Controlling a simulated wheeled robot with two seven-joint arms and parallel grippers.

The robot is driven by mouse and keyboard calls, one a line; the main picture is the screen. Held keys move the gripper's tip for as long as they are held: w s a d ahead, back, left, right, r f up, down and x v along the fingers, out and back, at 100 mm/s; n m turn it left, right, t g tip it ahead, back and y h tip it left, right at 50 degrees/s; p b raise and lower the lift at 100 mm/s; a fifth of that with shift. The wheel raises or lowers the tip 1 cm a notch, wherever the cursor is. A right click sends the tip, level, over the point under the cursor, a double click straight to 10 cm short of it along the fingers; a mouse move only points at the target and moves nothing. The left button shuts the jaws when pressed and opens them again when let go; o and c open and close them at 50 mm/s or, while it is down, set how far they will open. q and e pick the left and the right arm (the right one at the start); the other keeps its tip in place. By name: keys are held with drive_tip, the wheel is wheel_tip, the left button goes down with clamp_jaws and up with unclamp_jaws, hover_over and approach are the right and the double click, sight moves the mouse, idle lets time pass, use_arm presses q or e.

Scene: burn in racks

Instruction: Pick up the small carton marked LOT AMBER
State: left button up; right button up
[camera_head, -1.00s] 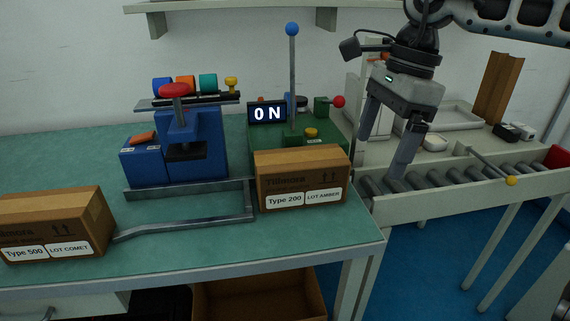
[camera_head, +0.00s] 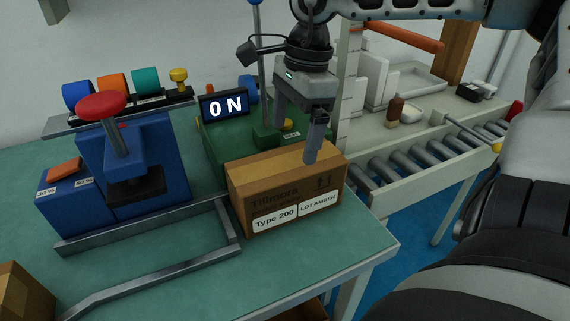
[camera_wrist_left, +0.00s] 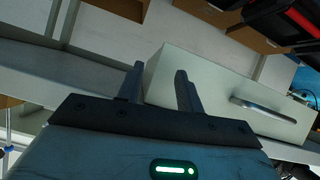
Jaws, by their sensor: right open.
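The small carton marked LOT AMBER (camera_head: 262,200) is a brown box with white labels reading Type 200 and LOT AMBER. It sits upright near the right front corner of the green bench in the head view. My right gripper (camera_head: 293,142) is open and points down at the carton. Its nearer finger overlaps the carton's top at the right in the picture; I cannot tell whether it touches. The other finger shows behind the carton's back edge. My left gripper (camera_wrist_left: 160,80) shows in the left wrist view with its fingers apart and nothing between them, facing a drawer front.
A blue press (camera_head: 135,160) with a red knob and a metal rail frame (camera_head: 150,268) stand left of the carton. A green unit (camera_head: 222,135) with an ON display and a tall post is just behind it. A roller conveyor (camera_head: 410,165) lies to the right.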

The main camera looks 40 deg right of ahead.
sight(286, 161)
drive_tip(key=f, duration=0.3)
drive_tip(key=shift+w+a+f, duration=0.1)
drive_tip(key=shift+a+f, duration=0.05)
drive_tip(key=shift+a, duration=0.1)
drive_tip(key=shift+a+f, duration=0.2)
drive_tip(key=shift+f, duration=0.65)
drive_tip(key=shift+a+f, duration=0.25)
drive_tip(key=shift+f, duration=0.65)
drive_tip(key=shift+a+f, duration=0.2)
drive_tip(key=shift+f, duration=0.65)
drive_tip(key=shift+w+r, duration=0.1)
drive_tip(key=c, duration=1.4)
drive_tip(key=shift+o, duration=0.2)
drive_tip(key=shift+r, duration=0.15)
